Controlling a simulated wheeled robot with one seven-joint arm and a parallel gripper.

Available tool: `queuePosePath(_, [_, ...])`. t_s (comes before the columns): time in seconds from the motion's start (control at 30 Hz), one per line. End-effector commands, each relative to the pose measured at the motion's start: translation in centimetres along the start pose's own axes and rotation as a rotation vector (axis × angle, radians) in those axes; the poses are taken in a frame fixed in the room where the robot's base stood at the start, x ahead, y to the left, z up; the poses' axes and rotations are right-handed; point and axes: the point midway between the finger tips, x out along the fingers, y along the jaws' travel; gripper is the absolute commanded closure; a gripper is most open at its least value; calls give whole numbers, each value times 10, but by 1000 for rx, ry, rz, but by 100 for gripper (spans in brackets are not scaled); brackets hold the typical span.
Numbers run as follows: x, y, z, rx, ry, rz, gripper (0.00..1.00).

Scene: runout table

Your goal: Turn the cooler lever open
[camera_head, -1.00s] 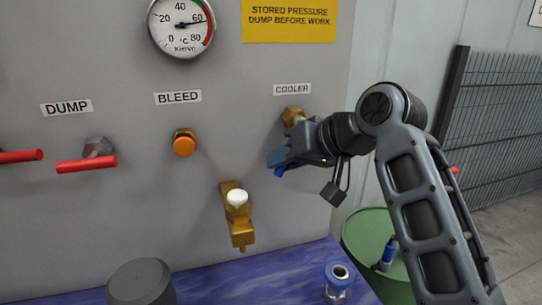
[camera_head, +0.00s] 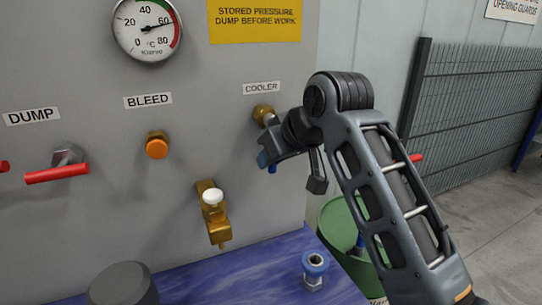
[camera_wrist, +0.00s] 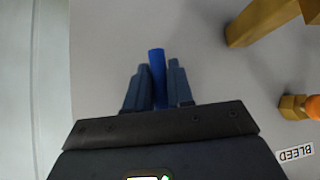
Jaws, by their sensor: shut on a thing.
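The cooler valve has a brass body (camera_head: 264,113) on the grey panel, just below the COOLER label. Its blue lever shows as a small end (camera_head: 271,169) below my gripper (camera_head: 264,160) in the head view. In the wrist view the blue lever (camera_wrist: 157,73) stands between the two fingers of my gripper (camera_wrist: 158,88), which are shut on it. The far end of the lever sticks out past the fingertips. My gripper and wrist hide most of the lever in the head view.
Left of the lever are an orange BLEED button (camera_head: 157,146), a brass tap with a white top (camera_head: 213,203) and a red DUMP handle (camera_head: 57,173). A green drum (camera_head: 335,225) is below my arm.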

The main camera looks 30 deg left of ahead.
Motion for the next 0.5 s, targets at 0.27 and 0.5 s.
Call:
queuePosePath(0.27, [0, 1, 0, 1, -1, 2, 77])
queuePosePath(0.5, [0, 1, 0, 1, 0, 1, 59])
